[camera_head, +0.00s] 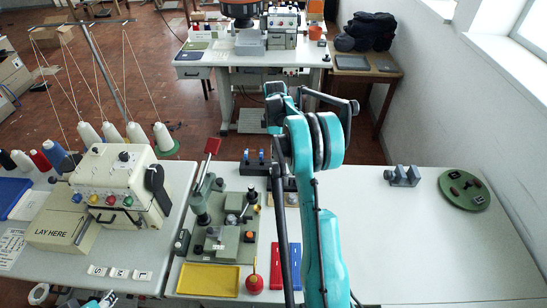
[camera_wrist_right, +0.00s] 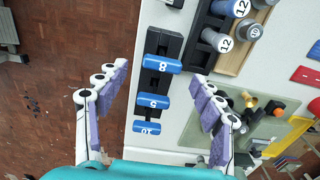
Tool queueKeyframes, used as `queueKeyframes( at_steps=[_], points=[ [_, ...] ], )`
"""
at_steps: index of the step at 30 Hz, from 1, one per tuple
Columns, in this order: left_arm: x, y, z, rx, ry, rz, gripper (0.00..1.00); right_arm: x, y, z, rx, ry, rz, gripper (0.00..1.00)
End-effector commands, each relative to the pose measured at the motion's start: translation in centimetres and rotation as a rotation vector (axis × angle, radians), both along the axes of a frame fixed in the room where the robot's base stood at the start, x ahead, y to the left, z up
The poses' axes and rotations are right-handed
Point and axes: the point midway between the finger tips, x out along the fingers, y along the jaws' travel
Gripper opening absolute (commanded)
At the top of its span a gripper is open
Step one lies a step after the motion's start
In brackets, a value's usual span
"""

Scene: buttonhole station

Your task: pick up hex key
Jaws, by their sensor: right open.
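The hex keys appear to be the blue-handled tools in a black rack (camera_wrist_right: 168,45) at the back edge of the bench. In the wrist view three blue handles show: a top one (camera_wrist_right: 162,64), a middle one (camera_wrist_right: 153,101) and a bottom one (camera_wrist_right: 147,127). Their white marks are hard to read. In the head view the rack (camera_head: 256,169) is partly behind my right arm. My right gripper (camera_wrist_right: 160,75) is open and empty, its fingers on either side of the row of handles. A small part of my left arm or gripper (camera_head: 105,299) shows at the bottom edge.
The green fixture (camera_head: 222,225), yellow tray (camera_head: 208,278) and red oil can (camera_head: 254,284) lie nearby. A sewing machine (camera_head: 120,185) is at left. The bench's right part (camera_head: 430,245) is mostly clear.

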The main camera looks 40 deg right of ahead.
Motion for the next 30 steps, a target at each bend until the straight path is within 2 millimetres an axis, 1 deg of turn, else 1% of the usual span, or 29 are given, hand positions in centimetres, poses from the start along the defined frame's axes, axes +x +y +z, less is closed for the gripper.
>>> queueKeyframes(
  at_steps=[1,5,9,12,15,20,23,24,26,27,30],
  points=[
    [0.0,0.0,-0.3,0.0,0.0,0.0,0.4,0.0,0.0,-0.7,-0.001,-0.001,0.0,0.67],
    [0.0,0.0,-0.8,0.0,0.0,0.0,0.4,-0.1,-0.1,-1.8,-0.001,-0.001,-0.001,0.67],
    [0.0,0.0,-1.8,0.0,0.0,0.0,0.4,-0.4,-0.2,-4.0,-0.001,-0.001,-0.001,0.67],
    [0.0,0.0,-2.3,0.0,0.0,0.0,0.4,-0.4,-0.2,-5.4,-0.001,-0.002,-0.001,0.67],
    [0.0,0.0,-2.3,0.0,0.0,0.0,0.4,-0.4,-0.2,-5.9,-0.001,-0.002,-0.001,0.67],
    [0.0,0.0,-2.2,0.0,0.0,0.0,0.4,-0.4,-0.2,-5.8,-0.001,-0.002,-0.001,0.67],
    [0.0,0.0,-2.2,0.0,0.0,0.0,0.4,-0.4,-0.2,-5.8,-0.001,-0.002,-0.001,0.43],
    [0.0,0.0,-2.2,0.0,0.0,0.0,0.4,-0.4,-0.2,-5.8,-0.001,-0.002,-0.001,0.33],
    [0.0,0.0,-2.2,0.0,0.0,0.0,0.4,-0.4,-0.2,-5.8,-0.001,-0.002,-0.001,0.17],
    [0.0,0.0,-2.2,0.0,0.0,0.0,0.4,-0.4,-0.2,-5.8,-0.001,-0.002,-0.001,0.12],
    [0.0,0.0,-2.2,0.0,0.0,0.0,0.4,-0.4,-0.2,-5.8,-0.001,-0.002,-0.001,0.11]
  ],
)
